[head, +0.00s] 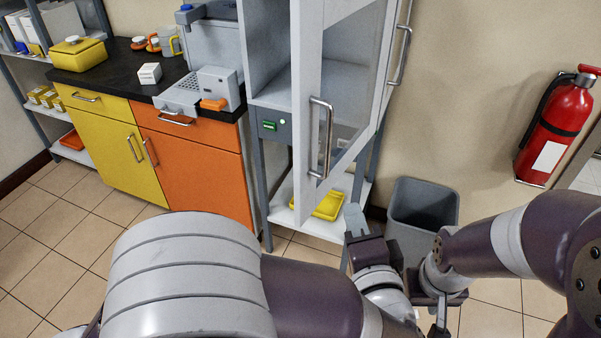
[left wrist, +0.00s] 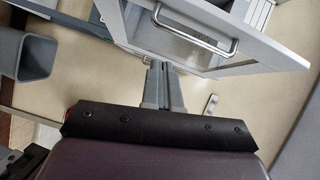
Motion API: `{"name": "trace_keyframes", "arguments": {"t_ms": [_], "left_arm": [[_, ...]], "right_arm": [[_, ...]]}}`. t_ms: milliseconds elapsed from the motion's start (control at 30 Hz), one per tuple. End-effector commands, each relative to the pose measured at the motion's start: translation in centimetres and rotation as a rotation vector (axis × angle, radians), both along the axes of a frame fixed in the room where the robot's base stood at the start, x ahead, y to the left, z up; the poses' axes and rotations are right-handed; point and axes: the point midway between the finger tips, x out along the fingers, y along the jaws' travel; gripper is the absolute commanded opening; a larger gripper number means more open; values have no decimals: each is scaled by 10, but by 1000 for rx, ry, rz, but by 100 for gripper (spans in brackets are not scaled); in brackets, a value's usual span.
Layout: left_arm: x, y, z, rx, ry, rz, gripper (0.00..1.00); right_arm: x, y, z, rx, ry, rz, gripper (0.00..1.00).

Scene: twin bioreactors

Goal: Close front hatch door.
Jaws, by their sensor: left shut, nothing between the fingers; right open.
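The front hatch door (head: 308,80), a light grey frame around a clear pane with a metal bar handle (head: 320,138), stands swung open from the grey cabinet (head: 283,45). In the left wrist view the door (left wrist: 270,45) and its handle (left wrist: 197,38) are above my fingers. My left gripper (head: 354,217) is shut and empty, just below and right of the door's lower edge in the head view. Its closed fingers (left wrist: 162,85) point toward the door, apart from the handle. My right gripper (head: 439,318) is open at the bottom right, partly cut off by the frame.
A grey bin (head: 424,205) stands right of the cabinet. A yellow tray (head: 329,205) lies on the shelf below. A second handle (head: 401,55) is on the cabinet's right side.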

Motion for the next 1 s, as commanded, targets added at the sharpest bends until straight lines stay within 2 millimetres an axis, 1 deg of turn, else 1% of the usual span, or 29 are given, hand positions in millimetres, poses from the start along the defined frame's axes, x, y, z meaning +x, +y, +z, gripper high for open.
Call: {"name": "trace_keyframes", "arguments": {"t_ms": [33, 100, 167, 200, 267, 367, 700, 800, 900, 1000], "left_arm": [[-16, -1, 2, 78, -15, 28, 0], [-30, 3, 6, 162, -24, 72, 0], [-33, 5, 8, 194, -27, 90, 0], [-31, 7, 9, 202, -26, 96, 0], [-24, 10, 9, 203, -26, 100, 0], [-6, 16, 8, 202, -26, 101, 0], [64, 38, 8, 199, -26, 99, 0], [70, 53, 8, 200, -27, 97, 0], [76, 63, 9, 200, -27, 95, 0], [78, 68, 9, 199, -27, 95, 0]], "right_arm": [[0, 0, -2, 0, 0, 0, 51], [0, 0, -2, 0, 0, 0, 51], [0, 0, -3, 0, 0, 0, 51], [0, 0, -3, 0, 0, 0, 51], [0, 0, -3, 0, 0, 0, 51], [0, 0, -4, 0, 0, 0, 51], [0, 0, -9, 0, 0, 0, 51], [0, 0, -10, 0, 0, 0, 51], [0, 0, -11, 0, 0, 0, 51], [0, 0, -11, 0, 0, 0, 51]]}}
